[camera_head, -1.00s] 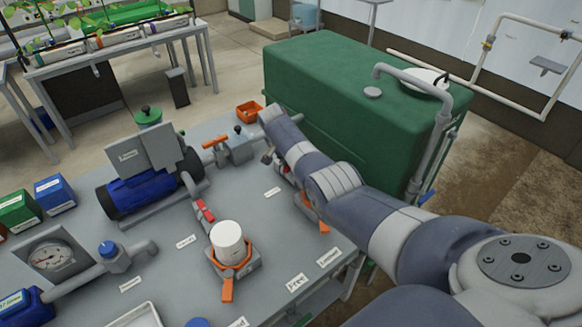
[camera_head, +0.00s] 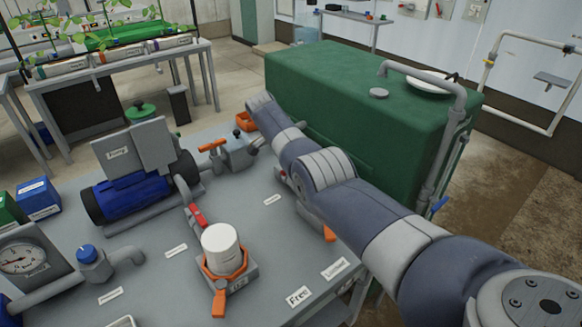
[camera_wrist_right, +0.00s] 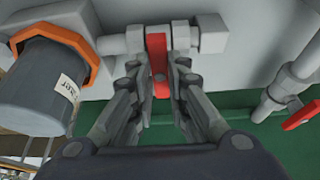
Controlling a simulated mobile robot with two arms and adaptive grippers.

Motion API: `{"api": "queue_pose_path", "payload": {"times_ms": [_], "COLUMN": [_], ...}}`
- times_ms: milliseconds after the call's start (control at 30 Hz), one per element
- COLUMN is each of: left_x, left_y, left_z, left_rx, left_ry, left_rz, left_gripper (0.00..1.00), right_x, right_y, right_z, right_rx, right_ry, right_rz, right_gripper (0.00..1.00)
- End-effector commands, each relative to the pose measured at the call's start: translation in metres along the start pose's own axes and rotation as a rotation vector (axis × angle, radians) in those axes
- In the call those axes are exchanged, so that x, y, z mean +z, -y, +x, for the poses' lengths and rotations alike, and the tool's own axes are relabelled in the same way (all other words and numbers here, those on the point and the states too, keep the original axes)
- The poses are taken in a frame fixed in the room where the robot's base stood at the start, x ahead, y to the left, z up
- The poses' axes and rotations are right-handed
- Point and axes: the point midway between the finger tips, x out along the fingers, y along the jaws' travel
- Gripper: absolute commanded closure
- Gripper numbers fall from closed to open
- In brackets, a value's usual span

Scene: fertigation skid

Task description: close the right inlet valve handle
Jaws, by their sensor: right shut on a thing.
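In the right wrist view, a red valve handle (camera_wrist_right: 158,68) sits on a grey valve on a horizontal pipe. My right gripper (camera_wrist_right: 160,80) is shut on this handle, one finger on each side of it. The handle points down the picture, across the pipe, from the valve body towards my palm. In the head view my right arm reaches over the bench, and its gripper and the held handle are hidden. My left gripper is not in view.
A second red handle (camera_wrist_right: 303,115) is at the right wrist view's right edge. An orange-collared grey cylinder (camera_wrist_right: 42,80) is close on the left. The green tank (camera_head: 350,105) stands beside my arm. A white-topped filter (camera_head: 220,245) and blue pump (camera_head: 130,195) stand on the bench.

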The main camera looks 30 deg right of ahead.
Motion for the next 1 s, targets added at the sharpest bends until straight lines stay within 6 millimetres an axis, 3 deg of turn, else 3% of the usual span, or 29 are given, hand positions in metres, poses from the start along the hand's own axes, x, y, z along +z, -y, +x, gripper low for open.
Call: {"api": "queue_pose_path", "payload": {"times_ms": [367, 400, 467, 500, 833, 1000], "left_x": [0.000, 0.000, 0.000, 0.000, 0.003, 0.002], "left_y": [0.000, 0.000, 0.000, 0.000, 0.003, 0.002], "left_z": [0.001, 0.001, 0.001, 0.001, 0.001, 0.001], "left_rx": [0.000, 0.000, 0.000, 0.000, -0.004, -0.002], "left_ry": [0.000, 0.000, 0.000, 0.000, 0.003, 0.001], "left_rz": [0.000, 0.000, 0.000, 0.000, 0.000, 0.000], "left_gripper": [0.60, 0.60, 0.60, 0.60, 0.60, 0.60], "right_x": [0.001, 0.001, 0.001, 0.001, 0.000, 0.000], "right_y": [0.000, 0.000, 0.000, 0.000, 0.000, 0.001], "right_z": [0.000, 0.000, 0.000, 0.000, -0.001, -0.013], "right_rx": [0.002, 0.002, 0.002, 0.001, 0.001, -0.002], "right_ry": [0.003, 0.003, 0.002, 0.002, 0.001, 0.000], "right_rz": [0.007, 0.007, 0.007, 0.006, 0.005, 0.005], "right_gripper": [1.00, 0.80, 0.67, 0.65, 0.65, 0.65]}}
